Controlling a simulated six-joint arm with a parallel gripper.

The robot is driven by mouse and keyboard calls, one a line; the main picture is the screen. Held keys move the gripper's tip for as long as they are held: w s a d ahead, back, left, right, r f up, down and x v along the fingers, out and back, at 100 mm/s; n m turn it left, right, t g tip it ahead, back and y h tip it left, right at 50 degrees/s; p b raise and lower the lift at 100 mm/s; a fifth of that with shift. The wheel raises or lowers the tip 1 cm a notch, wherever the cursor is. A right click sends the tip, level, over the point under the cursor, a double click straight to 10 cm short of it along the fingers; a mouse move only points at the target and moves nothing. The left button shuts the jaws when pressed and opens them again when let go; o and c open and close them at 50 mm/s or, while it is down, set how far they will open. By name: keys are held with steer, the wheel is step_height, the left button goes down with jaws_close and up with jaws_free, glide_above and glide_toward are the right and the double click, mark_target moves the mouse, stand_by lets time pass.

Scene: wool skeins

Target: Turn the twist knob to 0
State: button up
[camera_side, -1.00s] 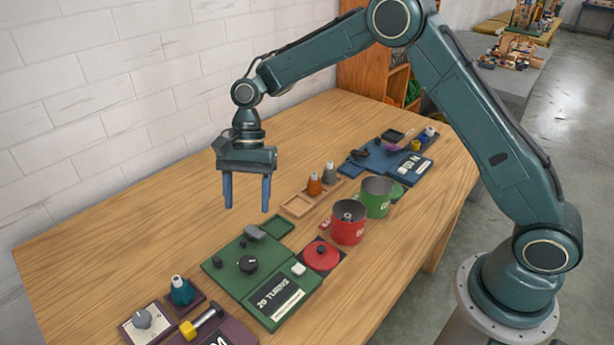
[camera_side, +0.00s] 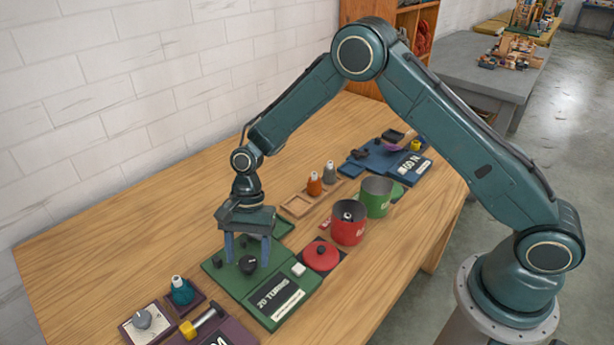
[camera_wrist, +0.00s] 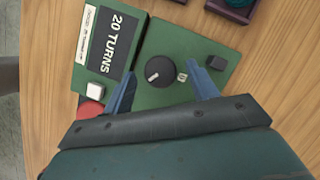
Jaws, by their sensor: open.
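A black round knob (camera_side: 247,266) sits on the green panel (camera_side: 222,276) marked "20 TURNS". In the wrist view the knob (camera_wrist: 160,71) has a short white pointer line toward its lower left. A small pale label (camera_wrist: 182,76) lies just right of it, too small to read for certain. My gripper (camera_side: 247,259) points down, open, above the green panel. In the wrist view its blue fingers (camera_wrist: 160,78) stand on either side of the knob, apart from it.
The green panel also carries a white button (camera_wrist: 95,90) and a dark block (camera_wrist: 216,62). A red lid (camera_side: 321,256), a red pot (camera_side: 348,223) and a green pot (camera_side: 377,196) stand to the right.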

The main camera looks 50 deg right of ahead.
steer(key=shift+s+a+f, duration=0.1)
steer(key=shift+a+f, duration=0.05)
steer(key=shift+f, duration=0.3)
steer(key=c, duration=1)
steer(key=shift+o, duration=0.2)
